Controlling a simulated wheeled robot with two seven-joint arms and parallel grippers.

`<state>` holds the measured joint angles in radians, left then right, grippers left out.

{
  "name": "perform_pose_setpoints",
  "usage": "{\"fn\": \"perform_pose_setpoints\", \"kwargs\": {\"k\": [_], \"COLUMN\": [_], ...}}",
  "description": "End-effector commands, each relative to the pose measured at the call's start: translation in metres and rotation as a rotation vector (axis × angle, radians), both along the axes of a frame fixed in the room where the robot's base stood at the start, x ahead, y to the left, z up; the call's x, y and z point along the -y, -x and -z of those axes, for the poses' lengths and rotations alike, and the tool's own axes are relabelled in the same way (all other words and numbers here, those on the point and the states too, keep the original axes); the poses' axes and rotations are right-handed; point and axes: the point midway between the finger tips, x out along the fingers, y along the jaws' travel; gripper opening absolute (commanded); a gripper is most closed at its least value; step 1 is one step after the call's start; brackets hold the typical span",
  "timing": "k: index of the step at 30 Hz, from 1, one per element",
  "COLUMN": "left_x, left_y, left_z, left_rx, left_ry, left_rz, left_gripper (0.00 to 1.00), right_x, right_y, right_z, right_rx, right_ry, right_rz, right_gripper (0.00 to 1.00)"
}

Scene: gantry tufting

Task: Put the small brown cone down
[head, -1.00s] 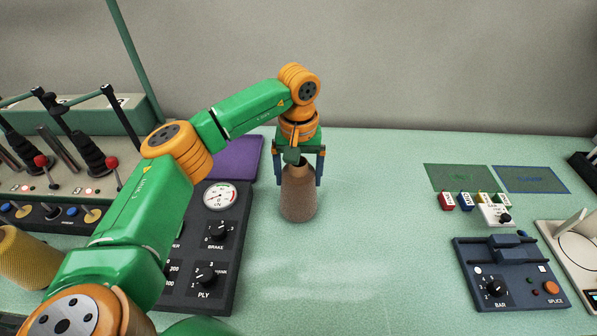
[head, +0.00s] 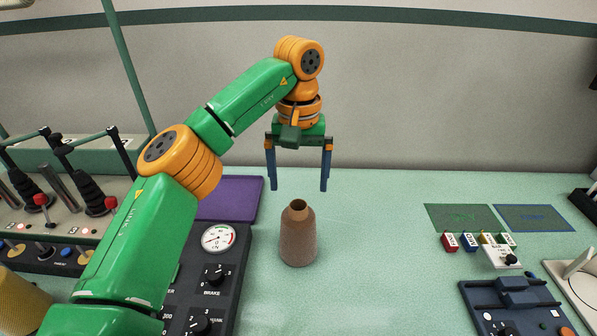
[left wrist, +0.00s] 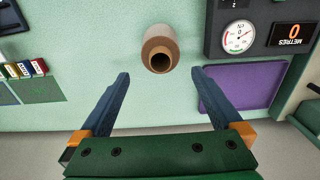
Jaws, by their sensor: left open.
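The small brown cone (head: 298,236) stands upright on the pale green table (head: 370,265), right of the dark dial panel. My left gripper (head: 298,188) is open and empty, above and behind the cone, with its fingers apart and clear of it. In the left wrist view the cone (left wrist: 160,48) shows from above, its open top visible, beyond the tips of the open left gripper (left wrist: 160,75). My right gripper is not in view.
A dark panel with a gauge (head: 219,238) and knobs stands left of the cone, with a purple mat (head: 232,198) behind it. Green (head: 460,217) and blue (head: 535,218) mats, small coloured blocks and a dark device (head: 515,295) are at the right. The table between is clear.

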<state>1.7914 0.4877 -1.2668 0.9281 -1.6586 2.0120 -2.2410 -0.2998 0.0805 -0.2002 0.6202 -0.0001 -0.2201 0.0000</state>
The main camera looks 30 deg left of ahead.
Motion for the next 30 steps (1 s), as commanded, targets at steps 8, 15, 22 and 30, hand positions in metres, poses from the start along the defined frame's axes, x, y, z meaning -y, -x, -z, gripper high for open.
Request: {"fn": "perform_pose_setpoints", "kwargs": {"k": [8, 15, 22, 30], "left_x": [-0.001, -0.002, -0.005, -0.013], "left_y": [0.003, 0.01, 0.005, -0.008], "left_z": [0.022, 0.045, 0.063, 0.105], "left_rx": [0.081, 0.314, 0.35, 0.351], "left_ry": [-0.076, -0.164, -0.17, -0.172], "left_rz": [0.02, 0.005, -0.001, -0.001], "left_gripper": [1.0, 1.0, 1.0, 1.0], "right_x": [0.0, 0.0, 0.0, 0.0], "right_y": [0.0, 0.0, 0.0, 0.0], "right_z": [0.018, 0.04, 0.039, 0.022], "right_rx": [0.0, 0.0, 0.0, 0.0], "right_ry": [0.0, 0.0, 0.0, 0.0], "right_rz": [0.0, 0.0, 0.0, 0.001], "right_gripper": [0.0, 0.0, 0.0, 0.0]}}
